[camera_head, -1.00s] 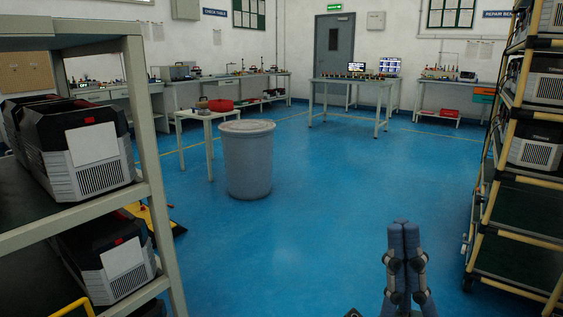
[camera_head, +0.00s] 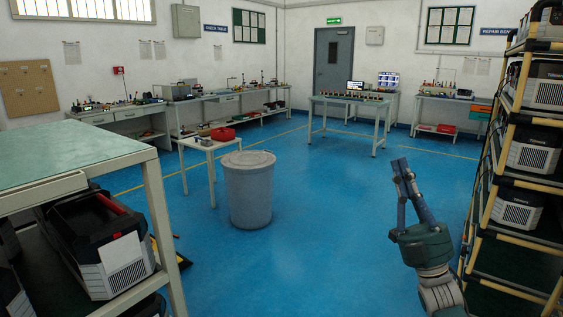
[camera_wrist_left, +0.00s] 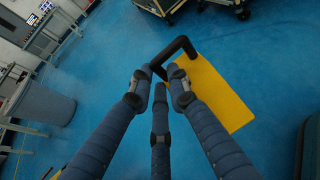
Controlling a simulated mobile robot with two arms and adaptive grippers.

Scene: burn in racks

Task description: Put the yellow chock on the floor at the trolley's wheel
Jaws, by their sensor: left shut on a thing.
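In the left wrist view, the yellow chock (camera_wrist_left: 225,95) is a flat yellow block with a black bar handle (camera_wrist_left: 175,52). My left gripper (camera_wrist_left: 160,80) is shut on the chock at its handle, above the blue floor. The trolley is probably the yellow-framed rack (camera_head: 500,180) at the right of the head view. Castor wheels under a wheeled frame (camera_wrist_left: 160,5) show at the top of the left wrist view. My right gripper (camera_head: 400,170) is shut and empty, pointing up, left of the rack.
A grey bin (camera_head: 248,195) stands on the floor by a small white table (camera_head: 208,145). A shelf unit (camera_head: 75,170) with black-and-white units is close at the left; a partly hidden yellow-and-black thing (camera_head: 184,262) lies beside it. The middle floor is clear.

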